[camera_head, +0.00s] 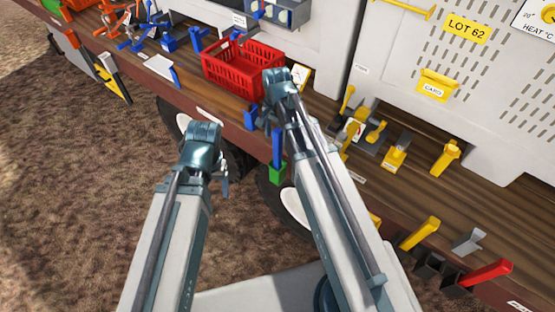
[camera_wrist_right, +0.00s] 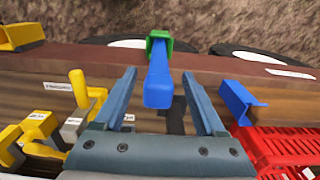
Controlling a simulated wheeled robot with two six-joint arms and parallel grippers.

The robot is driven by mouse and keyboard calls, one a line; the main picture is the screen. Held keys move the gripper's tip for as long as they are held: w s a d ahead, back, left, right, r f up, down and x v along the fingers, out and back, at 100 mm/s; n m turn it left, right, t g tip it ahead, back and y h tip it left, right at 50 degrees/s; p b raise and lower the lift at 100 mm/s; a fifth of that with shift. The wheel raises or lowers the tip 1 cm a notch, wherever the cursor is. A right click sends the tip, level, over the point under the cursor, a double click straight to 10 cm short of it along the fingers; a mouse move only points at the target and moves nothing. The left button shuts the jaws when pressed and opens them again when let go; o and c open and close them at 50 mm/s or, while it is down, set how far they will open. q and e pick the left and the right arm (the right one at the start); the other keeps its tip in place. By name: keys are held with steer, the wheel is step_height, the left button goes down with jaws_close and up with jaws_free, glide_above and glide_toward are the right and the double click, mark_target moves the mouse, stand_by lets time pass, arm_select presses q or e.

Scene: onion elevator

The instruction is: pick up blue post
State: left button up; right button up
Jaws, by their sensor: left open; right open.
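The blue post (camera_wrist_right: 158,88) stands at the deck's edge with a green block (camera_wrist_right: 158,45) at its far end. In the head view the post (camera_head: 277,147) rises above the green block (camera_head: 277,172). My right gripper (camera_wrist_right: 158,75) is open, with one finger on each side of the post in the wrist view. Gaps show between the post and the fingers. In the head view my right arm partly hides this gripper. My left gripper (camera_head: 225,178) is left of the post, apart from it, mostly hidden behind its own wrist.
A blue bracket (camera_wrist_right: 242,102) lies close beside my right gripper. A red crate (camera_head: 243,68) stands on the wooden deck behind. Several yellow handles and blocks (camera_head: 395,157) stand to the right. Dirt ground and wheels lie below the deck edge.

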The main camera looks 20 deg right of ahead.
mark_target(278, 145)
steer(key=f+b, duration=0.5)
steer(key=shift+d+f, duration=0.15)
steer(key=shift+d, duration=0.05)
jaws_close()
stand_by(0.4)
stand_by(1.1)
